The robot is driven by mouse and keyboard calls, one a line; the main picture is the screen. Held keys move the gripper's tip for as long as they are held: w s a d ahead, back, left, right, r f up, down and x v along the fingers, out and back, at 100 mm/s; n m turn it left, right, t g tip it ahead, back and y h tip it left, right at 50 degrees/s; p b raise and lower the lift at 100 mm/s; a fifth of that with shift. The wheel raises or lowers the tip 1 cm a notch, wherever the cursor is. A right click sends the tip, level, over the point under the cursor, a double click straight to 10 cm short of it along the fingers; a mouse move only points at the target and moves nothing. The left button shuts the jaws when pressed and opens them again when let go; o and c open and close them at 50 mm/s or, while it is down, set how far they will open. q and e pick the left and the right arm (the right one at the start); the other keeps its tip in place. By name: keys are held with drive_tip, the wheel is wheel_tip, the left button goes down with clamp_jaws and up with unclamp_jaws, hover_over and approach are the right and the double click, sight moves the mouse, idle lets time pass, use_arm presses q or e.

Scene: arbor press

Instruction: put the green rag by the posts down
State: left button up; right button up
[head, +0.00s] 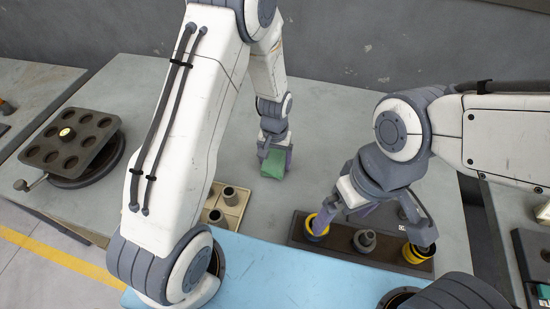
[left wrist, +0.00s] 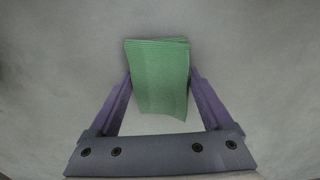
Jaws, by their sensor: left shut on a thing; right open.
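The green rag (head: 273,165) is a small folded cloth pad held by my left gripper (head: 274,158) over the grey table, behind the posts. In the left wrist view the rag (left wrist: 159,78) sits between the two purple fingers of the left gripper (left wrist: 160,90), with plain grey surface around it. I cannot tell whether the rag touches the table.
The dark board (head: 340,257) carries yellow-rimmed cups (head: 418,253) and a grey stepped part (head: 364,240). A round turntable with a plate of holes (head: 69,140) stands at the left. The grey table (head: 330,130) is clear to the right of the rag.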

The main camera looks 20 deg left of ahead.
sight(275, 162)
use_arm(q)
drive_tip(key=shift+f, duration=0.2)
drive_tip(key=o, duration=1.2)
drive_tip(key=shift+o, duration=0.2)
drive_tip(key=shift+r, duration=0.15)
wheel_tip(275, 162, up, 12)
drive_tip(key=b, duration=0.2)
